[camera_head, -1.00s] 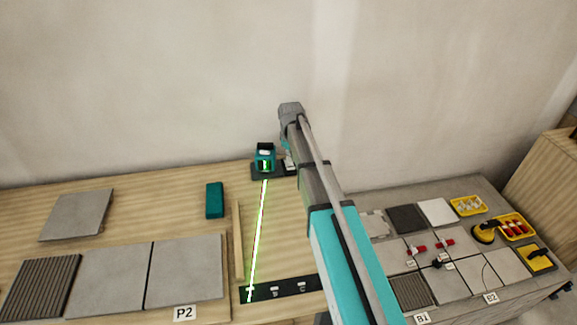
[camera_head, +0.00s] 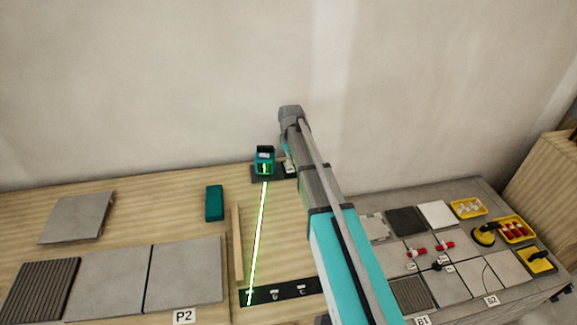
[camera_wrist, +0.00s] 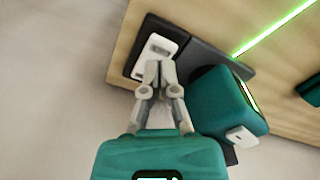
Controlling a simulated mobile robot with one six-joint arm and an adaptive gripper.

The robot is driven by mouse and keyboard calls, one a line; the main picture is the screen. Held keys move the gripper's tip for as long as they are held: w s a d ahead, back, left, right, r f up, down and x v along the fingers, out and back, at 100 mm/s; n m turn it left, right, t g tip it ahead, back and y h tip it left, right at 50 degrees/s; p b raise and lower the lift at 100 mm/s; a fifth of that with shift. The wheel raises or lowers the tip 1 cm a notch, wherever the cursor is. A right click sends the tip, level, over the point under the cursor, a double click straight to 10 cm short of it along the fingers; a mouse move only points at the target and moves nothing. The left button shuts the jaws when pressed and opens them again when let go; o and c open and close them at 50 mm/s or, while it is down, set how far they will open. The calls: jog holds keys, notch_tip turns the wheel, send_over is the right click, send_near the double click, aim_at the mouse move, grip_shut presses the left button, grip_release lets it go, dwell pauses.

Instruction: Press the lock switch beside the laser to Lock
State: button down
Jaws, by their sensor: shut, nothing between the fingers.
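The teal laser (camera_head: 264,160) stands on a dark base near the wall in the head view, and its green line runs down the board. In the wrist view the laser (camera_wrist: 225,100) is just right of my gripper. The lock switch (camera_wrist: 158,48) is a white rocker in a dark housing beside the laser. My gripper (camera_wrist: 159,64) is shut and empty, its fingertips over the near end of the switch. I cannot tell whether they touch it. In the head view my arm hides most of the switch and the fingers.
A dark strip with marks (camera_head: 285,291) lies at the near end of the green line. A teal block (camera_head: 214,202) and a wooden strip (camera_head: 238,243) lie left of the line. Grey tiles (camera_head: 185,272) lie further left. The right bench (camera_head: 470,188) holds tiles, clips and yellow trays.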

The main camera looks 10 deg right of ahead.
aim_at(290, 169)
jog(key=shift+f+b, duration=1.55)
dwell(1.4)
jog(key=shift+r, duration=0.1)
jog(key=shift+r+p, duration=3.45)
jog(key=shift+p, duration=0.1)
